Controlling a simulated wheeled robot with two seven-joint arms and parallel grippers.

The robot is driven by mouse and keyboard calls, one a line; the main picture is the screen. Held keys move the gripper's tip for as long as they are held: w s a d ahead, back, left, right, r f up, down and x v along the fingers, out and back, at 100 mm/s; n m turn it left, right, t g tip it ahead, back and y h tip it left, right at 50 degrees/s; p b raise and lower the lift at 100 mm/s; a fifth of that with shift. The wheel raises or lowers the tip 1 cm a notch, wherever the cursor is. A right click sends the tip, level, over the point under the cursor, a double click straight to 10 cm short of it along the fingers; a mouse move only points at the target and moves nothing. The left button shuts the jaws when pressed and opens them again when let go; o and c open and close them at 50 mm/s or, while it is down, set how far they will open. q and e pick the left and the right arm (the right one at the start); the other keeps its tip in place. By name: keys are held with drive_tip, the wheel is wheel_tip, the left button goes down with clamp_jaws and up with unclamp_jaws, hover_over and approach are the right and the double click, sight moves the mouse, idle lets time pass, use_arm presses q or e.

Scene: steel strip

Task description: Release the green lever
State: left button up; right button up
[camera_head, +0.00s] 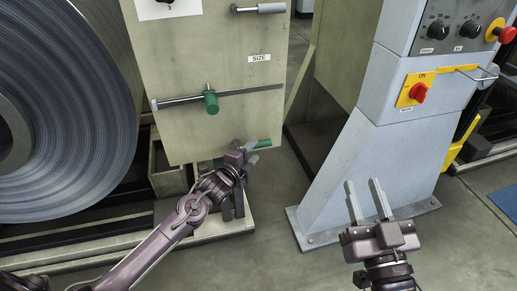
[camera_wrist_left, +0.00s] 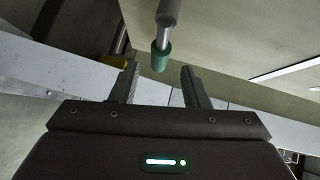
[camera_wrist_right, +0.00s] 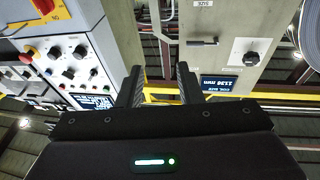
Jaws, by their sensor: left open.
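The green lever (camera_head: 263,143) is at the lower right of the beige panel, its green end showing just past my left gripper in the head view. In the left wrist view, a grey rod with a green end (camera_wrist_left: 160,58) lies ahead between the finger lines. My right gripper (camera_head: 367,187) is open and empty in front of the blue-grey console. It also shows in the right wrist view (camera_wrist_right: 160,80).
A green knob (camera_head: 210,103) sits on a slotted bar across the panel (camera_head: 215,60), below a SIZE label. A large steel coil (camera_head: 65,110) stands at the left. The console (camera_head: 375,165) with a red switch (camera_head: 418,92) stands at the right. Floor between is clear.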

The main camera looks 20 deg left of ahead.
sight(259, 146)
use_arm(q)
drive_tip(key=b+x, duration=0.1)
drive_tip(key=x, duration=0.3)
drive_tip(key=shift+w+d, duration=0.1)
drive_tip(key=shift+w, duration=0.1)
use_arm(e)
drive_tip(key=s+d+r+t+y, duration=0.2)
drive_tip(key=r+t, duration=0.3)
drive_tip(key=r, duration=0.4)
drive_tip(key=shift+s+r, duration=0.35)
drive_tip(key=shift+s, duration=0.3)
use_arm(q)
clamp_jaws()
